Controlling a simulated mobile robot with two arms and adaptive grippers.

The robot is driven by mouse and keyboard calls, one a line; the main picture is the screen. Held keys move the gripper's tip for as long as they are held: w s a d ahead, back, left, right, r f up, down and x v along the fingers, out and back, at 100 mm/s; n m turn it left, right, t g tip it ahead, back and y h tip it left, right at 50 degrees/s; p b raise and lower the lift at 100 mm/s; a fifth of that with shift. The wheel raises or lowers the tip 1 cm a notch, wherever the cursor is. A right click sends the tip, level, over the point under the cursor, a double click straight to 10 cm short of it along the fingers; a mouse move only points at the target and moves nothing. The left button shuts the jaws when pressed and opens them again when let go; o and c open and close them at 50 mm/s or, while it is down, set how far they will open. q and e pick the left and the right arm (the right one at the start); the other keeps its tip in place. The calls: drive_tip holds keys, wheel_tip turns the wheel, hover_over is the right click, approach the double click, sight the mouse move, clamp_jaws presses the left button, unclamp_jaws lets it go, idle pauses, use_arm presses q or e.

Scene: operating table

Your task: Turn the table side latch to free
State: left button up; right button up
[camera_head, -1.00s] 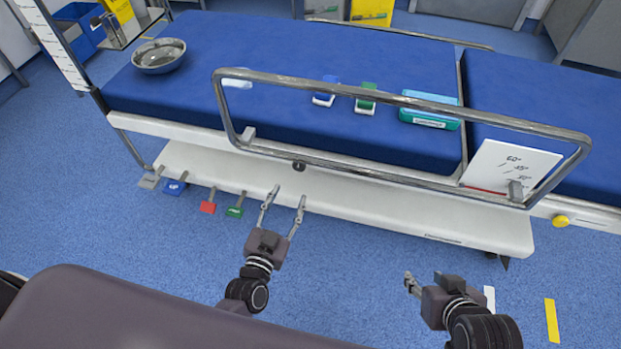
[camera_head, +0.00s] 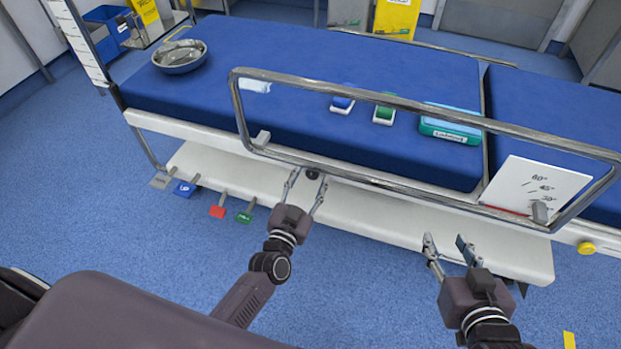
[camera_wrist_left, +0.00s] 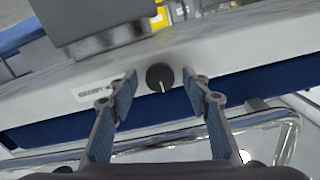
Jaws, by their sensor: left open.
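The side latch is a small dark round knob (camera_head: 312,174) on the white side of the operating table (camera_head: 400,205), below the side rail. In the left wrist view the knob (camera_wrist_left: 160,77) has a pale pointer line directed toward the bottom of the picture, and a small label lies to its left. My left gripper (camera_head: 307,176) is open, with one fingertip on each side of the knob. In the wrist view gaps show between the fingertips and the knob. My right gripper (camera_head: 447,240) is open and empty, in front of the table's lower edge.
A metal side rail (camera_head: 370,92) runs above the knob. Red (camera_head: 218,211) and green (camera_head: 244,217) pedals stick out below left. A yellow knob (camera_head: 586,248) sits far right. A metal bowl (camera_head: 180,57) and a teal box (camera_head: 450,130) rest on the table.

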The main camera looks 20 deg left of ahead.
use_arm(q)
drive_tip(key=shift+w, duration=0.1)
drive_tip(key=shift+c, duration=0.2)
drive_tip(key=c, duration=1.1)
